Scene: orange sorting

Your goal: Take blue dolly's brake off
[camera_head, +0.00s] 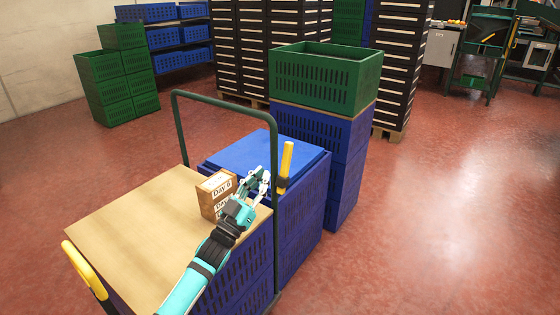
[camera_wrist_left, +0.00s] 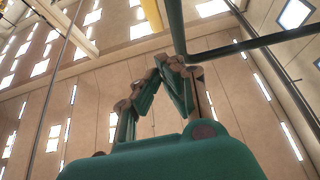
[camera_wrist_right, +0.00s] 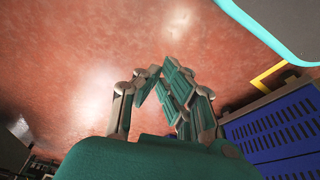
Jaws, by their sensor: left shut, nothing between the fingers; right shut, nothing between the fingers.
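In the head view, a cart with a dark green tubular handle (camera_head: 177,130) carries blue crates (camera_head: 245,255) with a tan board (camera_head: 130,235) on top. An upright yellow lever (camera_head: 286,163) stands by the handle's right post. Another yellow bar (camera_head: 82,268) is at the near left corner. My left gripper (camera_head: 262,176) is shut and empty, just left of the right post and yellow lever; contact cannot be told. In the left wrist view its fingers (camera_wrist_left: 172,62) point up beside a green tube (camera_wrist_left: 175,25). My right gripper (camera_wrist_right: 160,72) is shut and empty above the red floor.
A small cardboard box (camera_head: 214,195) stands on the board beside my left gripper. Behind it are a blue-lidded stack (camera_head: 250,153) and a taller stack with a green crate (camera_head: 330,85). Open red floor (camera_head: 440,200) lies to the right.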

